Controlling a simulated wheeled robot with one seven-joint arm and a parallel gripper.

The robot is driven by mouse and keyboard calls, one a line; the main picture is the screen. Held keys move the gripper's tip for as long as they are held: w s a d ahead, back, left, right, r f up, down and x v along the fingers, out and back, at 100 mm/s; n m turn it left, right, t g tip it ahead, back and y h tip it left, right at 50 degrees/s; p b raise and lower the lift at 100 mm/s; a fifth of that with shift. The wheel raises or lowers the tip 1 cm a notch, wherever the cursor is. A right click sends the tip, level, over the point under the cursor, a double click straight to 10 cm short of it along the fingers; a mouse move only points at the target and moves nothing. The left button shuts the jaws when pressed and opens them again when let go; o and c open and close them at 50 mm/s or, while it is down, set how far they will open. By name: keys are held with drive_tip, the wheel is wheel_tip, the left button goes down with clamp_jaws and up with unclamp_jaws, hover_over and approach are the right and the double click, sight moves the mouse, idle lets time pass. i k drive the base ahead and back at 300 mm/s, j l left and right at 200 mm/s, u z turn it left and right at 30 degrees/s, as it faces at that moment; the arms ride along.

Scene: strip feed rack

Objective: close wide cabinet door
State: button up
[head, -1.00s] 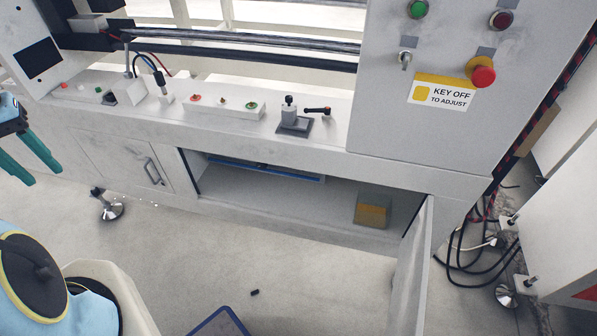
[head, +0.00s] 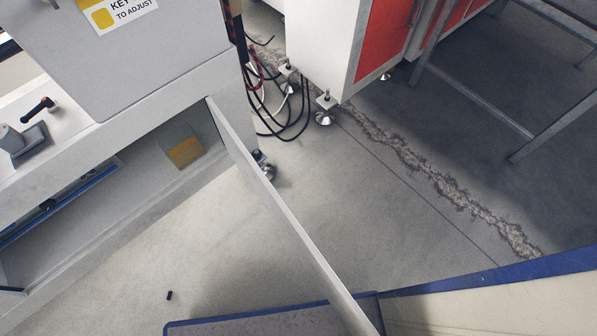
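The wide cabinet door (head: 275,210) stands wide open in the head view. It is a light grey panel hinged at the right end of the cabinet opening and reaches out over the floor toward the bottom of the picture. The cabinet (head: 75,225) is open, with its inside showing at the left. A yellow and grey box (head: 184,150) stands inside near the hinge end. A long blue-edged item (head: 65,200) lies further left inside. My gripper is out of the picture.
A blue-edged platform (head: 255,321) lies at the bottom, close under the door's outer end. Black cables (head: 275,120) and a levelling foot (head: 323,117) are behind the door. A red and white cabinet (head: 385,40) and a metal frame (head: 475,95) stand beyond. Floor before the opening is mostly clear.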

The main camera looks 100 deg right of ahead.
sight(347, 308)
drive_tip(key=k+l+z, duration=0.5)
drive_tip(key=k+l, duration=0.2)
drive_tip(key=z, duration=1.9)
drive_tip(key=k+j+u, duration=0.1)
drive_tip(key=k+j, duration=1.15)
drive_tip(key=j, duration=0.15)
